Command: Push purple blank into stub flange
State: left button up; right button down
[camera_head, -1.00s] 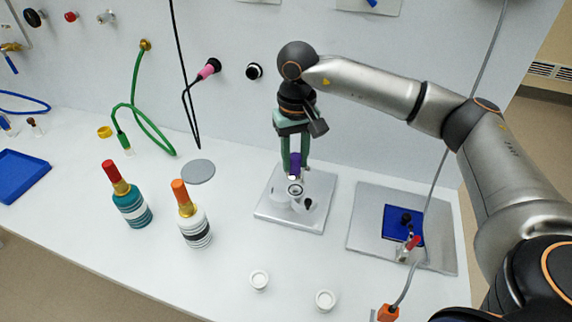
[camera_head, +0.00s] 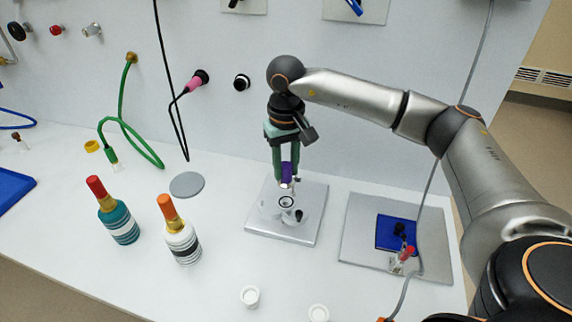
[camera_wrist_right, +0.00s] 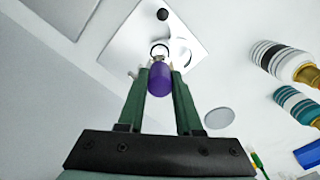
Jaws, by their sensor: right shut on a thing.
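The purple blank (camera_head: 287,173) is held between the fingertips of my right gripper (camera_head: 286,176), which is shut on it and points down. The stub flange (camera_head: 286,202) is a pale ring-topped piece on a grey square plate (camera_head: 262,228). The blank hangs just above the flange, and a small gap shows between them in the head view. In the right wrist view the blank (camera_wrist_right: 160,80) sits between the green fingers, close to the flange's dark ring (camera_wrist_right: 159,48). The blank's far end is partly hidden there. My left gripper is not in view.
Two striped bottles, teal (camera_head: 119,222) and white (camera_head: 182,242), stand left of the plate. A grey disc (camera_head: 187,185) lies behind them. Two small white cups (camera_head: 250,296) (camera_head: 319,313) are in front. A second plate with a blue square (camera_head: 396,232) is at right.

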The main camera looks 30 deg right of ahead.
aim_at(286, 181)
jog(key=shift+f+b, duration=1.45)
jog(key=shift+f, duration=0.8)
jog(key=shift+f+b, duration=1.1)
jog(key=shift+f, duration=0.1)
jog(key=c, duration=0.5)
grip_release()
notch_tip(286, 181, up, 13)
jog(key=shift+f, duration=0.2)
